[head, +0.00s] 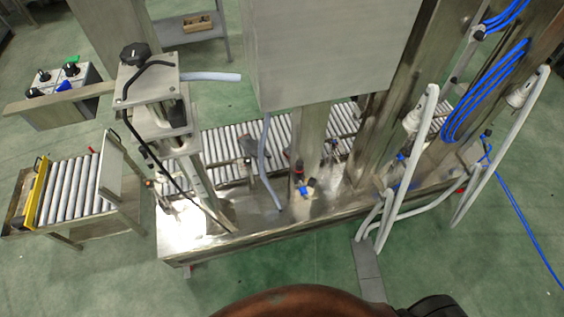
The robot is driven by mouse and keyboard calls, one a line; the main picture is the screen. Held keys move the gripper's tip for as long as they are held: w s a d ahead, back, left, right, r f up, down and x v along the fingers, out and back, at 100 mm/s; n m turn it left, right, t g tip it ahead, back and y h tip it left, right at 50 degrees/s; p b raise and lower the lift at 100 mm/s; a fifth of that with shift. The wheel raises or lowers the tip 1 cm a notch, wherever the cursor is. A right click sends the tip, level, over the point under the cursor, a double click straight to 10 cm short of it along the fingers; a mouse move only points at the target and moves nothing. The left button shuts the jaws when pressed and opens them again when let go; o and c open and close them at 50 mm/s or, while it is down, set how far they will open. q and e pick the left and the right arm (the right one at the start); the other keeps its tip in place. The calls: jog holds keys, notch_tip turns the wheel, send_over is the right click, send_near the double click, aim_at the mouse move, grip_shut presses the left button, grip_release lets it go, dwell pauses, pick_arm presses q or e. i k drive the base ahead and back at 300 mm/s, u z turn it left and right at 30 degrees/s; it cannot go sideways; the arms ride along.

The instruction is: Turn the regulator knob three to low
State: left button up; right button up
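A grey control box (62,104) at the upper left carries several small knobs on its sloped face. One is a black knob (43,75), one is green and black (71,67), and blue parts (64,86) show nearer the front edge. A larger black knob (134,54) sits on top of the metal column left of centre. No numbers or markings are readable, so I cannot tell which knob is regulator knob three or how it is set. Neither of my grippers is in view.
A roller conveyor (235,140) runs behind the steel machine base (230,240). A short roller table (75,190) stands at the left. A large steel cabinet (320,50) blocks the centre. White tubes (412,165) and blue hoses (485,90) fill the right. Green floor is open in front.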

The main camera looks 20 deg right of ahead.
aim_at(298, 167)
jog(key=u, duration=0.95)
jog(key=i, duration=0.8)
jog(key=z, duration=2.3)
